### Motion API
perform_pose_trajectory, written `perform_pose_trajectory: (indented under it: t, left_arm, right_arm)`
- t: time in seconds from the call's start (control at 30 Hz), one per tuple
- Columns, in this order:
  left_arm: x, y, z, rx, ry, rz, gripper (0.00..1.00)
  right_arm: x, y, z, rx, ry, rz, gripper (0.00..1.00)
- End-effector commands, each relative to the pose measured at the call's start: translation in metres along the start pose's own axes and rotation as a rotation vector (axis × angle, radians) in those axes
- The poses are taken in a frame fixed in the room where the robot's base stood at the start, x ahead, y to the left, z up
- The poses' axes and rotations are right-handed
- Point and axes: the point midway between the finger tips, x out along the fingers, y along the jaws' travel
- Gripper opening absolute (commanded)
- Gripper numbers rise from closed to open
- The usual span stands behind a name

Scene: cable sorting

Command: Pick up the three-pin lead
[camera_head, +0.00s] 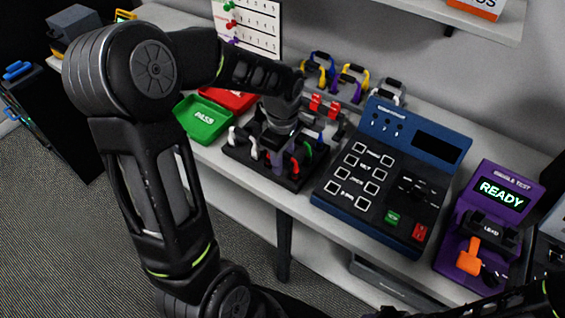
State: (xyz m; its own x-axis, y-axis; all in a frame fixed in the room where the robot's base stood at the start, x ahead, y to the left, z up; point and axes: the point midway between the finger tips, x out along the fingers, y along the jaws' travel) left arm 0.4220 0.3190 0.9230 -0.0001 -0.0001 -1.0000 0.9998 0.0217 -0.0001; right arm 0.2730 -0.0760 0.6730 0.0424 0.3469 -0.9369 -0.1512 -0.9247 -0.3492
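A black rack (262,172) stands near the front edge of the bench and holds several short leads with white, red, green and purple parts. My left gripper (279,137) points down over the middle of this rack, among the leads. Its fingers are dark and small here, and I cannot tell whether they are open or shut or touch a lead. A red lead (294,167) and a green lead (308,152) show on the rack's right side. The pins are too small to tell which lead is the three-pin one. My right gripper is not in view.
A green PASS tray (203,117) and a red tray (240,100) lie left of the rack. A blue tester (342,199) stands to its right, then a purple tester (507,171) reading READY. Coloured leads (350,80) hang behind. A shelf (470,22) overhangs the bench.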

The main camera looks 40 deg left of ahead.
Motion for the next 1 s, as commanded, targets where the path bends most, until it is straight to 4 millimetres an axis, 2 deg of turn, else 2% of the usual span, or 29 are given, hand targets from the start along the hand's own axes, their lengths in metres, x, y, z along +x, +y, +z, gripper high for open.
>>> perform_pose_trajectory:
  t: [0.03,0.37,1.0]
  left_arm:
    - [-0.0001,0.0,0.0,0.0,0.0,0.0,0.26]
    - [-0.0001,0.0,0.0,0.0,0.0,0.0,0.0]
    - [-0.0035,0.0006,0.0,0.0,0.0,0.002,0.0]
  right_arm:
    - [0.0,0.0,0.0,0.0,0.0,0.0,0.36]
    - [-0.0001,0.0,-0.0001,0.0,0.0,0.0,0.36]
    - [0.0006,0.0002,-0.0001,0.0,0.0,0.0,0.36]
